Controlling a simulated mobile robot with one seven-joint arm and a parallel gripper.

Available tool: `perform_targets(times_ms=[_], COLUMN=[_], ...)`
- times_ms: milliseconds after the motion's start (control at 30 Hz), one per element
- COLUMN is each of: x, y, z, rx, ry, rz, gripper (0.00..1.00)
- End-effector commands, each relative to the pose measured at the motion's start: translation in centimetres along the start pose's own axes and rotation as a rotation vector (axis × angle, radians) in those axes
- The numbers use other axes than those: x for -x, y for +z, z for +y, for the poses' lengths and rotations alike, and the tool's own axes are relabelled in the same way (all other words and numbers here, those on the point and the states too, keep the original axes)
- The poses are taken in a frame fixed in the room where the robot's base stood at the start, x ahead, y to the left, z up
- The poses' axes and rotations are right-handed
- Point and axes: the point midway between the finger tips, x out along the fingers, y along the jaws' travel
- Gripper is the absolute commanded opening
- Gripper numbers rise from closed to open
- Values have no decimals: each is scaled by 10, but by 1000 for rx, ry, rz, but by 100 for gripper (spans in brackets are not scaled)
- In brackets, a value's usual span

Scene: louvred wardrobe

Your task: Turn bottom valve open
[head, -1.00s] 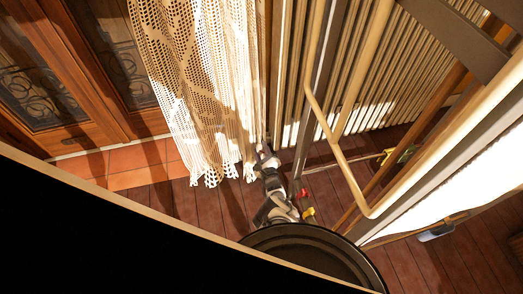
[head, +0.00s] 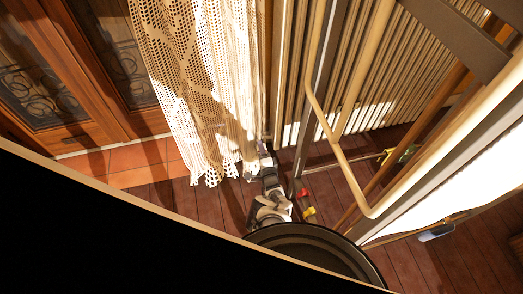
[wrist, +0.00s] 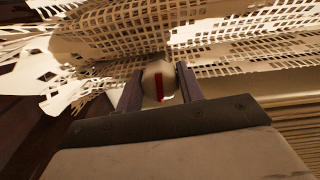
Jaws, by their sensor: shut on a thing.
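A round, pale metallic valve knob (wrist: 158,84) with a red stripe shows in the wrist view. My gripper (wrist: 159,86) has one dark finger on either side of the knob and is shut on it. In the head view my gripper (head: 264,158) is low by the curtain's bottom edge, and I cannot make out the knob there. The knob's mount is hidden in the wrist view.
A white lace curtain (head: 195,90) hangs beside my gripper; in the wrist view its netting (wrist: 110,35) spreads behind the knob. Louvred panels (head: 365,95) and a pale bent rail (head: 335,150) stand at the right. Small red (head: 303,194) and yellow (head: 309,213) pieces are near my arm.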

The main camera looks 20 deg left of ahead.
Motion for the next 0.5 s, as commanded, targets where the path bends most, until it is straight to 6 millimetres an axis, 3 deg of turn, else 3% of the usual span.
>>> perform_targets(times_ms=[500], x=[-1], y=[0], z=[0], rx=[109], ry=[0], rz=[3], gripper=[15])
